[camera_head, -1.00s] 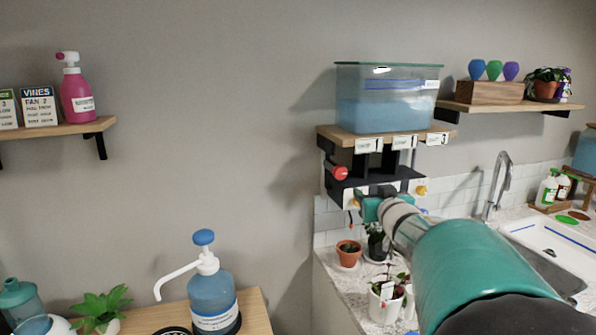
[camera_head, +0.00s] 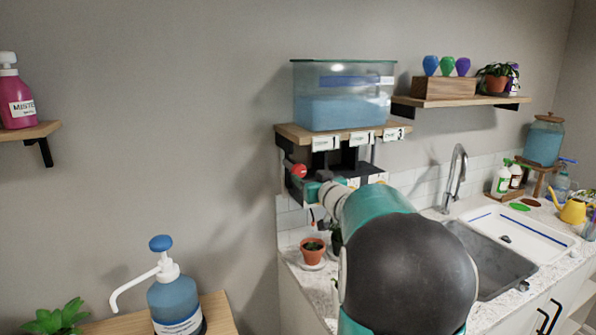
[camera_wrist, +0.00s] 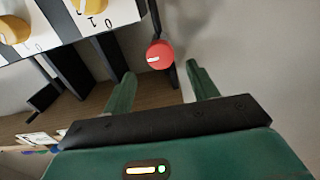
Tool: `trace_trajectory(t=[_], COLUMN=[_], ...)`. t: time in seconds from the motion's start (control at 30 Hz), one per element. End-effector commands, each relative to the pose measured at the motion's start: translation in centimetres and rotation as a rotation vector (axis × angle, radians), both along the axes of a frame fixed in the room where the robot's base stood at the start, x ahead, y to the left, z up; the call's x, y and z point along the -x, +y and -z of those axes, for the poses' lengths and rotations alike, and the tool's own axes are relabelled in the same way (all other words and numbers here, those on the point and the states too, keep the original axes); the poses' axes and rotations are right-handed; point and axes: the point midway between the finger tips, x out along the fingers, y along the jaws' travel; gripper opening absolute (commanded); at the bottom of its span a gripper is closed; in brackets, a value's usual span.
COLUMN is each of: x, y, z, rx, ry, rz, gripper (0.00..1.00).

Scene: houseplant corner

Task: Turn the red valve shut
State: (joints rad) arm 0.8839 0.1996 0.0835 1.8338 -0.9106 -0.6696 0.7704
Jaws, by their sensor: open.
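The red valve (camera_wrist: 160,54) is a round red knob with a pale mark across its face. In the wrist view it shows beyond and between my two green fingers, apart from both. In the head view the red valve (camera_head: 299,171) sits at the left end of the black rack under the shelf with the blue-water tank. My gripper (camera_wrist: 160,88) is open and empty. In the head view my arm partly hides the gripper and the lower rack.
Yellow knobs (camera_wrist: 93,6) on a white panel marked 0 and 1 lie left of the valve in the wrist view. A water tank (camera_head: 343,95) stands on the wooden shelf (camera_head: 297,133). A potted plant (camera_head: 313,250) stands on the counter below. Bare wall lies left of the rack.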

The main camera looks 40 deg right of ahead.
Motion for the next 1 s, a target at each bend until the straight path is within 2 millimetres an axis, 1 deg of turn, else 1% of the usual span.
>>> trace_trajectory(t=[0.03, 0.2, 0.33, 0.5, 0.73, 0.77, 0.8, 0.97, 1.0], x=[-1.2, -4.3, -6.1, -7.0, -7.1, -7.1, -7.0, -7.0, -7.0], y=[-0.3, -1.1, -1.6, -1.9, -1.9, -1.9, -1.9, -1.9, -1.9], z=[0.1, 0.1, 0.0, 0.0, 0.0, 0.0, 0.0, 0.0, 0.0], rx=[-0.002, -0.003, -0.001, -0.001, -0.001, -0.001, -0.001, -0.001, -0.001], ry=[-0.001, -0.001, 0.0, -0.001, -0.001, -0.001, -0.001, -0.001, -0.001], rz=[-0.003, -0.003, -0.004, -0.004, -0.004, -0.004, -0.004, -0.004, -0.004], gripper=[0.58, 0.58, 0.58, 0.58, 0.58, 0.55, 0.47, 0.15, 0.15])
